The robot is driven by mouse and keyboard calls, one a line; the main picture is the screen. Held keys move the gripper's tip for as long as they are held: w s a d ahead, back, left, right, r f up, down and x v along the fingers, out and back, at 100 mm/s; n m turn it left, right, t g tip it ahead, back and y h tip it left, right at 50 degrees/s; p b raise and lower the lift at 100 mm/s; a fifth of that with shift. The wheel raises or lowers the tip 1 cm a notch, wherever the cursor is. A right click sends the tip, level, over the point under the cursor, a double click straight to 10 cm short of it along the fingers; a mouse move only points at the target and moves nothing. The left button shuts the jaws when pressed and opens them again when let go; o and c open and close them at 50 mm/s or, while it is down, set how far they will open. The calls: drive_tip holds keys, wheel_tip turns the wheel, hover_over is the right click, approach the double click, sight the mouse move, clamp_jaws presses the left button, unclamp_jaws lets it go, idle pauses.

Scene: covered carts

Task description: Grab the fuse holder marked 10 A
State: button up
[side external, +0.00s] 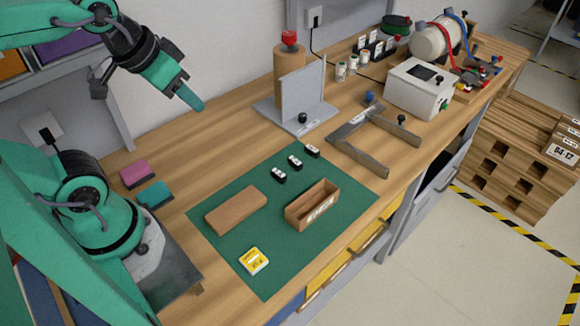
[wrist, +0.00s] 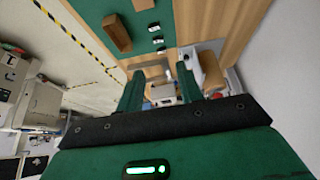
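Three small black fuse holders with white label faces stand in a diagonal row on the green mat (side external: 325,245): a near one (side external: 278,175), a middle one (side external: 295,161) and a far one (side external: 312,151). Their markings are too small to read, so I cannot tell which is 10 A. They also show near the top of the wrist view (wrist: 158,39). My gripper (side external: 196,104) hangs high above the bench, left of the row and well apart from it. In the wrist view its two green fingers (wrist: 160,82) stand apart with nothing held between them.
On the mat lie an open wooden box (side external: 302,220) with a label, a brown block (side external: 235,210) and a yellow-white item (side external: 254,260). A grey upright plate (side external: 302,97) on a base and a metal bracket (side external: 376,158) stand behind. Pink and teal blocks (side external: 134,173) lie left.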

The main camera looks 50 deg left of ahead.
drive_tip(key=shift+o, duration=0.2)
drive_tip(key=o, duration=0.6)
drive_tip(key=shift+o, duration=0.2)
